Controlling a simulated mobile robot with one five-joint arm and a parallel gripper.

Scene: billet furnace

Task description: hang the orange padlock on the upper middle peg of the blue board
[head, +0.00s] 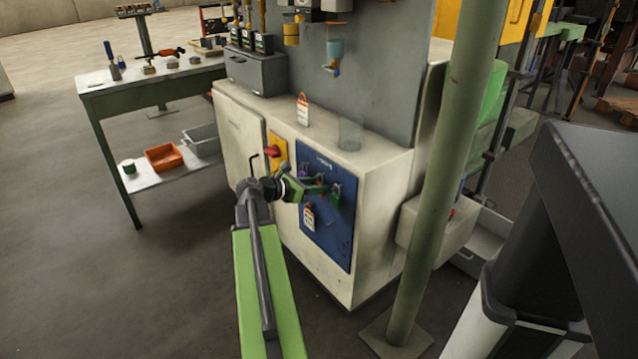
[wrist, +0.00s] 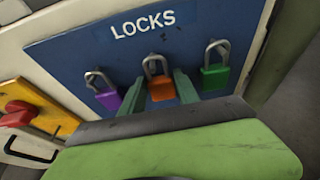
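The blue board (wrist: 70,55), labelled LOCKS, is on the front of the pale cabinet. It also shows in the head view (head: 326,240). In the wrist view the orange padlock (wrist: 162,90) is at the upper middle, its grey shackle up at the middle peg. I cannot tell whether the shackle rests on the peg. My gripper (wrist: 161,80) has one green finger on each side of the padlock body, close to it. Whether they press on it is unclear. In the head view my gripper (head: 318,188) is at the board and hides the orange padlock.
A purple padlock (wrist: 108,98) hangs left of the orange one and a green padlock (wrist: 215,76) right of it, both close to my fingers. A red switch on a yellow plate (wrist: 40,115) is left of the board. A green post (head: 440,160) stands to the right.

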